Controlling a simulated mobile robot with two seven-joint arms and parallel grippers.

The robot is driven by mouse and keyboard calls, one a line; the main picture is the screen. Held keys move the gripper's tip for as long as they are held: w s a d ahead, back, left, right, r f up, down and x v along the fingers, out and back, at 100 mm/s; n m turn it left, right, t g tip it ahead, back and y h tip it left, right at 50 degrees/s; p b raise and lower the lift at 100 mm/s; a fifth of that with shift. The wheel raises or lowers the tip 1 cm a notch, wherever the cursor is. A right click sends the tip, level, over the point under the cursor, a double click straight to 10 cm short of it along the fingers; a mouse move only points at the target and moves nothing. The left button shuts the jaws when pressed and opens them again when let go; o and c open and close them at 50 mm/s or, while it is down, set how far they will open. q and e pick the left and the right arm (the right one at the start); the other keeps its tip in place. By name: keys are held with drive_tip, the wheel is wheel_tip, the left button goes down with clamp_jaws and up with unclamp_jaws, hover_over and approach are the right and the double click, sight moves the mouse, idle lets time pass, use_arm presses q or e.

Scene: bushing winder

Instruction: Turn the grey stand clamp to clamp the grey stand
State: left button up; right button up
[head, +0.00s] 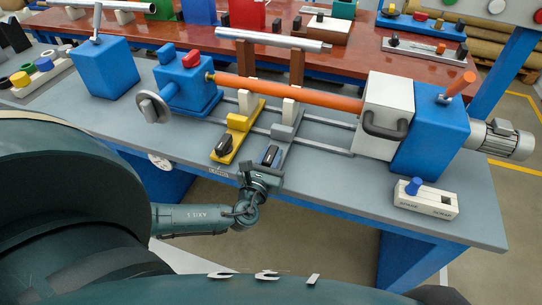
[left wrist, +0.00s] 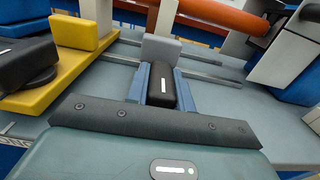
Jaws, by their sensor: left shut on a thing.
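The grey stand (head: 285,130) sits on the grey rails of the winder, and its upright block shows in the left wrist view (left wrist: 161,49). The grey stand clamp is a black handle (left wrist: 162,84) at the near end of the stand. My left gripper (head: 269,157) reaches it from the table's front edge. Its two blue fingers stand on either side of the black handle in the left wrist view, shut on it. In the head view the clamp is mostly hidden by the fingers. My right gripper is in neither view.
A yellow stand (head: 236,124) with its own black clamp (head: 224,146) is close on the left. An orange rod (head: 290,91) runs above both stands to a white box (head: 388,101). A labelled switch box (head: 425,199) stands at the right front.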

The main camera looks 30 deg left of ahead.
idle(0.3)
use_arm(q)
drive_tip(key=o, duration=1)
drive_tip(key=v, duration=1.3)
drive_tip(key=shift+s+a, duration=0.15)
drive_tip(key=shift+a, duration=0.05)
